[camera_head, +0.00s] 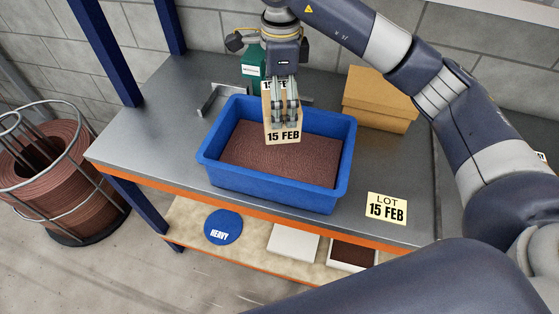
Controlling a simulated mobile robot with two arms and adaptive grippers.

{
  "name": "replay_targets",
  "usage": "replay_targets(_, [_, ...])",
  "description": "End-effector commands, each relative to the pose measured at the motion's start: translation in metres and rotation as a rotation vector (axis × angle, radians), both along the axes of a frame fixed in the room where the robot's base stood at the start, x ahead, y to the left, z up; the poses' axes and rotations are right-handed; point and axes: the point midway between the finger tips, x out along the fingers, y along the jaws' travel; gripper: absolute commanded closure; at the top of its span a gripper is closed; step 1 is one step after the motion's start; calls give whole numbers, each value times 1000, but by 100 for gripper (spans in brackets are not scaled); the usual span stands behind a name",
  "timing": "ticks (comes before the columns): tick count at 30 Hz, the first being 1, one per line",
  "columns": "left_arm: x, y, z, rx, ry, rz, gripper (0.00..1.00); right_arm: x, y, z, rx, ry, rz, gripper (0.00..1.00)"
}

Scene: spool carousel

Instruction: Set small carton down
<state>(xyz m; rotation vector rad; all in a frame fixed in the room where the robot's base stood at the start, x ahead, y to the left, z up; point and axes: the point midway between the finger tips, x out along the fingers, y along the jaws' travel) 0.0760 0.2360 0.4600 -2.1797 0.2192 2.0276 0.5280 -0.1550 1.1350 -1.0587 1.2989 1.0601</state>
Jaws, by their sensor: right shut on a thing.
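The small carton (282,135) is tan with a pale "15 FEB" label on its front and more print on its top edge. My right gripper (285,115) comes down from above and is shut on the small carton. The carton is over the blue bin (272,195), which has a brown, grainy fill (282,158). I cannot tell whether the carton's bottom touches the fill. My left gripper is not in view.
The bin stands on a grey metal bench (160,117). A larger cardboard box (381,95) is at the back right, and a green bottle (252,65) is behind the bin. A metal bracket (215,98) lies back left. A "LOT 15 FEB" card (386,208) lies front right. Bench left of the bin is clear.

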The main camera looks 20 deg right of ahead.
Motion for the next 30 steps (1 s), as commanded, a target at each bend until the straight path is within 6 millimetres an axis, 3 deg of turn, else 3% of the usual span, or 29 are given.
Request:
replay_targets(1, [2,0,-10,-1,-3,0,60,0,0,-9,1,-2,0,48])
replay_targets(5, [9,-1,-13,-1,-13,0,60,0,0,-15,1,-1,0,48])
replay_targets(15, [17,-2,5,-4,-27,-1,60,-1,0,-64,0,1,0,48])
replay_targets(30, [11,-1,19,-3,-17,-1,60,0,0,-112,1,-1,1,48])
